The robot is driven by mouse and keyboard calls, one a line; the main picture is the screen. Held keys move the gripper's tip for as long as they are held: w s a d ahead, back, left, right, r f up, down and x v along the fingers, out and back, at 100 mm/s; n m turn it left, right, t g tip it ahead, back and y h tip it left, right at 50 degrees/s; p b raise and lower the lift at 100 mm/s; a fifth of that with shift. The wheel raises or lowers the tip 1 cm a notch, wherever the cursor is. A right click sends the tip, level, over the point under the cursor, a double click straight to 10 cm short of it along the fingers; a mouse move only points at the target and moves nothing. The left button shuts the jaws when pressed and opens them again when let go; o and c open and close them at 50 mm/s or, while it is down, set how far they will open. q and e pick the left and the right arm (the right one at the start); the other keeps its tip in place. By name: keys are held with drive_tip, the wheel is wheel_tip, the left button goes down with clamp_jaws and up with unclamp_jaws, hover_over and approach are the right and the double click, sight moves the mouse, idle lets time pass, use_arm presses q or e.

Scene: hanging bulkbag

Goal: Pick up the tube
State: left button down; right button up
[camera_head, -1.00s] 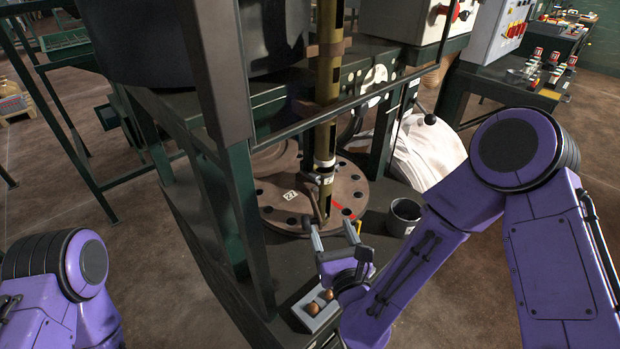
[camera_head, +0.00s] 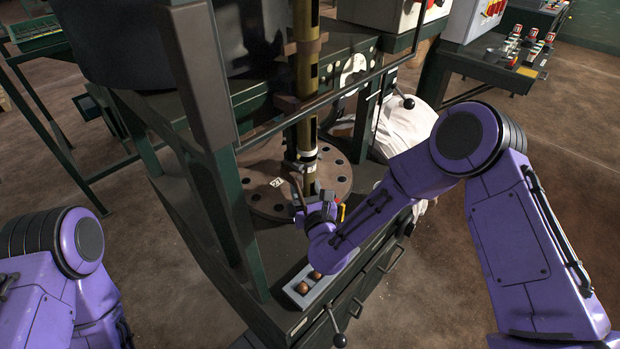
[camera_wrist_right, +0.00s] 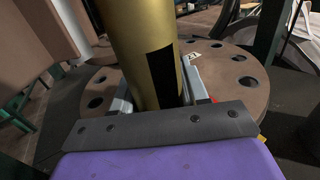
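The tube (camera_head: 305,75) is a tall brass-coloured pipe with black slots and a pale band low down. It stands upright over a round brown flange plate (camera_head: 265,200) with holes. In the right wrist view the tube (camera_wrist_right: 145,50) fills the middle, close to the palm. My right gripper (camera_head: 312,193) is at its lower part, one finger on each side of it. In the wrist view the gripper (camera_wrist_right: 155,98) straddles the tube; whether the fingers press on it cannot be told. My left arm (camera_head: 65,255) shows at lower left; its gripper is out of view.
A green frame post (camera_head: 235,220) rises left of the plate, and a thin dark bar (camera_head: 350,90) crosses near the tube. A grey tray (camera_head: 300,295) with brown balls sits in front. A white sack (camera_head: 405,130) is behind to the right.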

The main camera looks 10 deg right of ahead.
drive_tip(key=c, duration=0.4)
drive_tip(key=shift+o, duration=0.3)
